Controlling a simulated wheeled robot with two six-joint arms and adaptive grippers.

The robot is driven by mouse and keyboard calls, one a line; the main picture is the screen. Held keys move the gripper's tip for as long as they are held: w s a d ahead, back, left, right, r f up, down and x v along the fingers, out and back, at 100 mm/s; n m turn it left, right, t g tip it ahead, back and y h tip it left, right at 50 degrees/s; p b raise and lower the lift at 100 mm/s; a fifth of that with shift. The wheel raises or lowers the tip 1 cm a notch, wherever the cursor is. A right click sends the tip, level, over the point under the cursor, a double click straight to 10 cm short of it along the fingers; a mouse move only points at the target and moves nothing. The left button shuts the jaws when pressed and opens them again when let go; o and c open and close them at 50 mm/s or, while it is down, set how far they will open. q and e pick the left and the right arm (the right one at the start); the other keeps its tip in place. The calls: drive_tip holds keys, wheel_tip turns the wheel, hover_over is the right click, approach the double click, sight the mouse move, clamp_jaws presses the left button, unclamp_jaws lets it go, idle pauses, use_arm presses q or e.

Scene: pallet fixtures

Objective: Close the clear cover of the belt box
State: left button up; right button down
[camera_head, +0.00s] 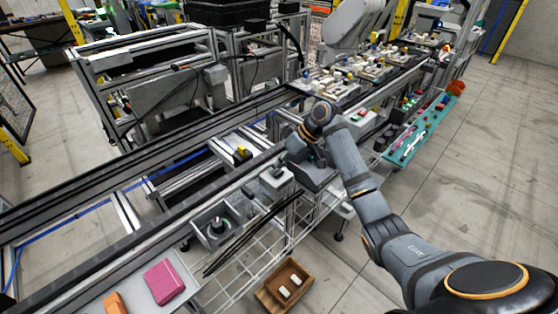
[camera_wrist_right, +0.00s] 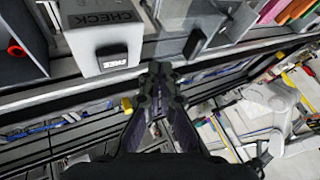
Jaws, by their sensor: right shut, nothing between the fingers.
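The belt box (camera_head: 215,228) is a grey, square box on the near edge of the line, with a dark round part inside. It is partly seen at the top of the right wrist view (camera_wrist_right: 212,22), beside a pale see-through panel. The clear cover is hard to make out, so I cannot tell its exact angle. My right gripper (camera_head: 290,160) is over the line, to the right of and beyond the belt box. In the right wrist view (camera_wrist_right: 160,78) its fingers are together and empty, apart from the box. My left gripper is not in view.
A white box marked CHECK (camera_wrist_right: 103,30), with a black button, stands beside the belt box. Black belts (camera_head: 252,232) hang near its right side. A pink block (camera_head: 164,282) lies to the left, and a brown tray (camera_head: 268,296) is below. Dark rails run behind.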

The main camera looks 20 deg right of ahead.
sight(258, 191)
drive_tip(key=x, duration=0.4)
drive_tip(key=shift+r, duration=0.1)
drive_tip(key=shift+s+a+f+p, duration=0.1)
drive_tip(key=shift+s+a+p, duration=0.2)
drive_tip(key=shift+a, duration=0.4)
drive_tip(key=shift+s+a+f+p, duration=0.15)
drive_tip(key=shift+s+a+p, duration=0.1)
drive_tip(key=shift+a, duration=0.4)
drive_tip(key=shift+s+a+f+p, duration=0.1)
drive_tip(key=shift+s+a+p, duration=0.15)
drive_tip(key=shift+a, duration=0.45)
drive_tip(key=shift+w, duration=0.1)
